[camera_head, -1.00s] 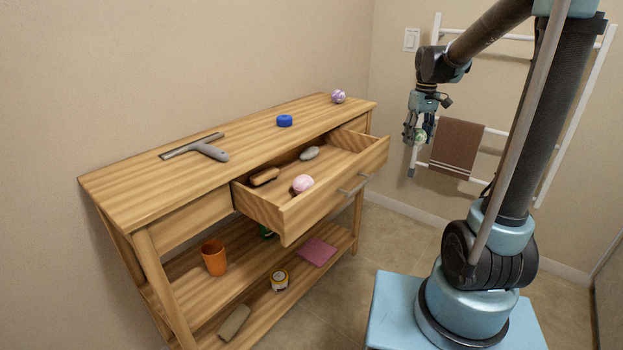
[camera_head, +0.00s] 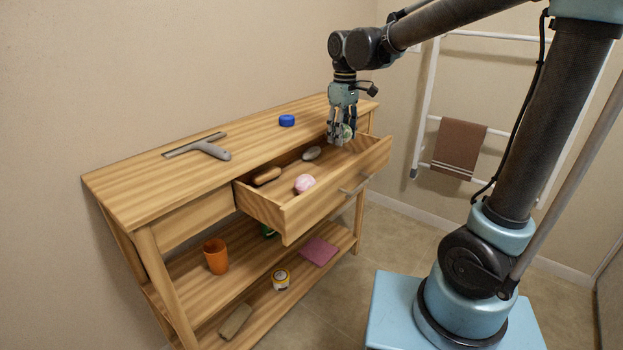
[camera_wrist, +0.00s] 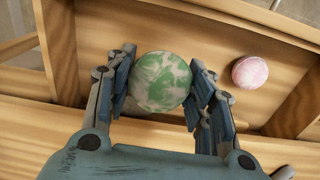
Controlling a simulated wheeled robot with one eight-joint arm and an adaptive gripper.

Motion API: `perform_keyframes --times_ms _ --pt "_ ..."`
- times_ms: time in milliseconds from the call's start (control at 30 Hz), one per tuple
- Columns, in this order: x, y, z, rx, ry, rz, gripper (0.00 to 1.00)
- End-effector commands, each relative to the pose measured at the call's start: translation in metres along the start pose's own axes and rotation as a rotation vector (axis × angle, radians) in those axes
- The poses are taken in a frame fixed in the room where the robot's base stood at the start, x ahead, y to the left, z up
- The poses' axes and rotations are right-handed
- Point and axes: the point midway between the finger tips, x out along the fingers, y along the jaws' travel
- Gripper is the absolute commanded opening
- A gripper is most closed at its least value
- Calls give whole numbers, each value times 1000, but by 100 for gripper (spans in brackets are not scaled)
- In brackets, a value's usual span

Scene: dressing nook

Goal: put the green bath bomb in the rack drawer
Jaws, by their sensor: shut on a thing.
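The green bath bomb (camera_wrist: 159,82), a green and white marbled ball, is gripped between the fingers of my gripper (camera_head: 341,134). In the wrist view both fingers of my gripper (camera_wrist: 162,88) press on its sides. The ball also shows low between the fingers in the head view (camera_head: 346,132). My gripper points down over the right end of the open rack drawer (camera_head: 338,193). In the wrist view the drawer floor (camera_wrist: 205,38) lies beneath the ball. I cannot tell the exact height above it.
In the drawer are a pink ball (camera_head: 305,183), a brown brush-like item (camera_head: 267,176) and a grey stone-like item (camera_head: 312,153). A squeegee (camera_head: 205,147) and a blue round item (camera_head: 287,120) lie on the rack top. An orange cup (camera_head: 215,256) stands on a lower shelf.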

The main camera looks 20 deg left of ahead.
Motion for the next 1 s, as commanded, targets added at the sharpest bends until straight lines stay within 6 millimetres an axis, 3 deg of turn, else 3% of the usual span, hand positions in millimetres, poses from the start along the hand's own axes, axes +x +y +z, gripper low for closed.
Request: perform_keyframes --times_ms 167,400,1000 --pt "8 -8 -4 -14 0 0 22" --pt "45 -7 -4 -13 0 0 22" --pt "100 -7 -4 -12 0 0 22"
